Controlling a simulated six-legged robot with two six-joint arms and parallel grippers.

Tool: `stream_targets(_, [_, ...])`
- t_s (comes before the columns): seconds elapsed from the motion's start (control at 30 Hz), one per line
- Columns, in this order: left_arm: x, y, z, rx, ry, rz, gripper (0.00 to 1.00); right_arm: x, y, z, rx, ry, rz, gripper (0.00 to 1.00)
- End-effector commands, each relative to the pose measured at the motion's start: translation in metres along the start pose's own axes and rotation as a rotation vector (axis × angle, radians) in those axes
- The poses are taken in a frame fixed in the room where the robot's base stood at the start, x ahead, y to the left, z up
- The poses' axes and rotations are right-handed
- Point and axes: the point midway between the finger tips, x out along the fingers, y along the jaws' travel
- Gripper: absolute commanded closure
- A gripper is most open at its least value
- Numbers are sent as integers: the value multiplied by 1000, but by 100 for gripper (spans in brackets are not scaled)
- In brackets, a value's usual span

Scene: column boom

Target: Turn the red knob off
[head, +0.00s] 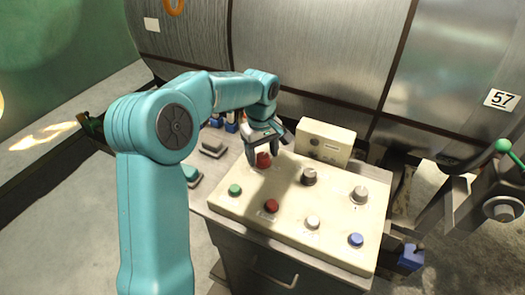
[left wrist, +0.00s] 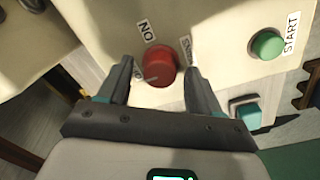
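The red knob (head: 263,159) is at the back left corner of the cream control panel (head: 240,208). In the left wrist view the red knob (left wrist: 160,62) is round, with a pale pointer line toward the lower left. An "ON" label sits at its upper left, a partly hidden label at its right; another label is mostly behind the left finger. My left gripper (head: 265,148) is over the knob, its fingers open on either side. In the left wrist view a gap shows between the knob and each finger. My right gripper is not in view.
The panel also carries a green button (head: 235,190), a red button (head: 271,206), grey knobs (head: 309,177), a white button (head: 313,222) and a blue button (head: 356,240). A cream box (head: 325,141) stands behind. A large metal cylinder (head: 330,60) fills the back.

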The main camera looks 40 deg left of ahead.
Motion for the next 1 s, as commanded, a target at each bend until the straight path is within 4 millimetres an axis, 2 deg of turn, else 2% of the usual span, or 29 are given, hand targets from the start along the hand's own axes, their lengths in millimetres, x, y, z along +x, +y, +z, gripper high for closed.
stream_targets(0.17, [-13, 0, 0, 0, 1, 1, 36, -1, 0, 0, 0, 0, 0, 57])
stream_targets(0.27, [-33, 1, 0, 0, 2, 5, 36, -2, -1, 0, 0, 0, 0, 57])
stream_targets(0.5, [-99, 1, 0, 1, 2, 5, 36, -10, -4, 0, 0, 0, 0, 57])
stream_targets(0.7, [-142, 1, 0, 0, 1, 4, 36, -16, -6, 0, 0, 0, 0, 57])
stream_targets(0.83, [-158, 0, 0, -1, 1, 2, 36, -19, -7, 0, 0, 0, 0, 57])
stream_targets(1.0, [-164, 0, 0, 0, 0, 0, 36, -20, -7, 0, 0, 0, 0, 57])
